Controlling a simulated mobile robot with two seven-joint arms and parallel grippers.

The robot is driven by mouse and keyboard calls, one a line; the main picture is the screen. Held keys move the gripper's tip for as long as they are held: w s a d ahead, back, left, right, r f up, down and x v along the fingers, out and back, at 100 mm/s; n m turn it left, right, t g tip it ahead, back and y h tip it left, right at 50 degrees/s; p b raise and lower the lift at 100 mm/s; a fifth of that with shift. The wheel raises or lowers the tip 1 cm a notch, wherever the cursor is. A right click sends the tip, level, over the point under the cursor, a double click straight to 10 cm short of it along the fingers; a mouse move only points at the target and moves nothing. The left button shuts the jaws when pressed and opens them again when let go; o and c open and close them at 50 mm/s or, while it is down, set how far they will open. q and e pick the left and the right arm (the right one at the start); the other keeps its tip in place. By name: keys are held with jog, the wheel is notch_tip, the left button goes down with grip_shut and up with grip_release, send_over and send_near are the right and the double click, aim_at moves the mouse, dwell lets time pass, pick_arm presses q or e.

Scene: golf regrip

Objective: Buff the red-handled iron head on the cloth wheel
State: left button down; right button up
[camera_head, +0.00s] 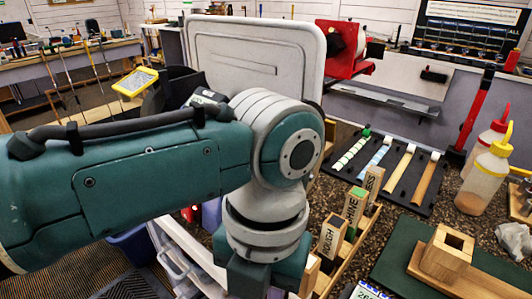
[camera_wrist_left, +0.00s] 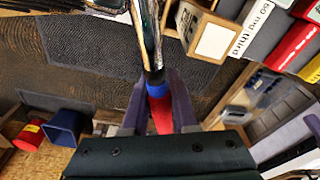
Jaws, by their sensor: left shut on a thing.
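In the left wrist view my left gripper (camera_wrist_left: 158,88) is shut on a club with a red handle (camera_wrist_left: 161,117). A blue band (camera_wrist_left: 157,90) sits above the red part, and a shiny silver shaft (camera_wrist_left: 148,35) runs up out of the picture. The iron head is not visible. In the head view my left arm fills the left and middle, and the gripper's fingers and the club are hidden. A red machine (camera_head: 334,66) with a pale round part stands at the back; I cannot tell whether that part is the cloth wheel. My right gripper is not in view.
In the head view, a black tray (camera_head: 431,196) of strips, a bottle with a yellow top (camera_head: 484,178), a red upright tool (camera_head: 472,118) and a wooden block (camera_head: 447,255) occupy the right-hand bench. Labelled wooden blocks (camera_head: 331,238) stand beside my arm. A blue bin (camera_wrist_left: 66,127) shows in the wrist view.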

pick_arm(q)
jog(key=shift+w+a, duration=0.25)
jog(key=shift+w, duration=0.05)
dwell(0.5)
jog(key=s+a+p, duration=0.2)
jog(key=s+p, duration=0.1)
jog(key=p, duration=0.1)
jog(key=shift+a, duration=0.1)
dwell(0.4)
jog(key=shift+w, duration=0.1)
